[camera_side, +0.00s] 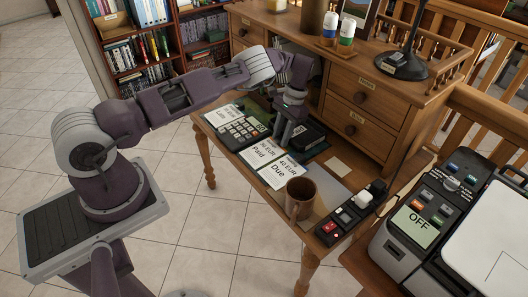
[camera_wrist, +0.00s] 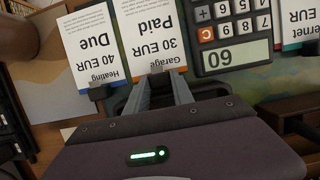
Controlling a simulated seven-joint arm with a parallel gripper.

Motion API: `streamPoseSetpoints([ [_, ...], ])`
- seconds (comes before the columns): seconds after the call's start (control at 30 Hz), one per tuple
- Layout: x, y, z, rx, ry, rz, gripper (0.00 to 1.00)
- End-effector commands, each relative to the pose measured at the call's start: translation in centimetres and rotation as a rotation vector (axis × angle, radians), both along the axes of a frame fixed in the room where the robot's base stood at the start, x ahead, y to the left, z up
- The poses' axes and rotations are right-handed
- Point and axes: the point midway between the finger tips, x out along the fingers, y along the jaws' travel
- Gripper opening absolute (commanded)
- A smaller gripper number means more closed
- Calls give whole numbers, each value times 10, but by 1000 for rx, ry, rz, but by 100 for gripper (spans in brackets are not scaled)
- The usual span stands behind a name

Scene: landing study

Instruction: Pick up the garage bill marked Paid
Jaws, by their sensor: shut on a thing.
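The garage bill (camera_wrist: 150,38) is a white card reading "Garage 30 EUR Paid", upside down in the wrist view. In the side view it (camera_side: 262,153) lies on the desk between the calculator and the heating bill. My gripper (camera_wrist: 159,80) is shut on the bill's edge by the word "Garage"; its fingertips (camera_side: 281,142) show small in the side view. Whether the bill is lifted at all I cannot tell. The heating bill (camera_wrist: 90,45), "40 EUR Due", is right beside it; it also shows in the side view (camera_side: 285,173).
The calculator (camera_wrist: 232,28) lies on the bill's other side, with the internet bill (camera_wrist: 296,22) beyond it. A brown cup (camera_side: 300,198) stands near the desk's front edge. A black box (camera_side: 308,134) sits close beside my gripper. Drawers (camera_side: 362,98) rise behind.

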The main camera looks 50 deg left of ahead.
Motion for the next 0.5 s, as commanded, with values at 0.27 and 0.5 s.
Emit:
streamPoseSetpoints([
  [0.27, 0, 0, 0, 0, 0, 0, 0],
  [0.5, 1, 0, 12, -1, -2, 0, 0],
])
